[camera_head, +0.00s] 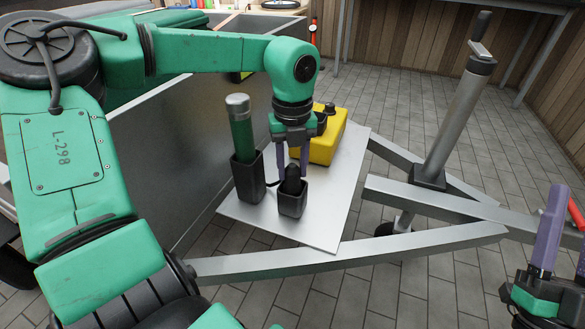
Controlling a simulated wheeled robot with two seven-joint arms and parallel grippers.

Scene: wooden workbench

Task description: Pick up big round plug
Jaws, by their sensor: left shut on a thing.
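The black plug (292,181) stands upright in a small square black holder (292,203) on the metal plate. My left gripper (292,170) points down over it with its purple fingers closed on the upper part of the plug. The lower part of the plug is hidden inside the holder. My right gripper (566,245) is at the lower right edge, with its purple fingers pointing up and apart. It is far from the plug and partly cut off by the frame.
A taller black holder with a green, grey-capped cylinder (241,130) stands just left of the plug. A yellow box (322,143) lies behind my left gripper. The metal plate (310,233) rests on a metal frame (350,255) with a slanted post (455,120) at right.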

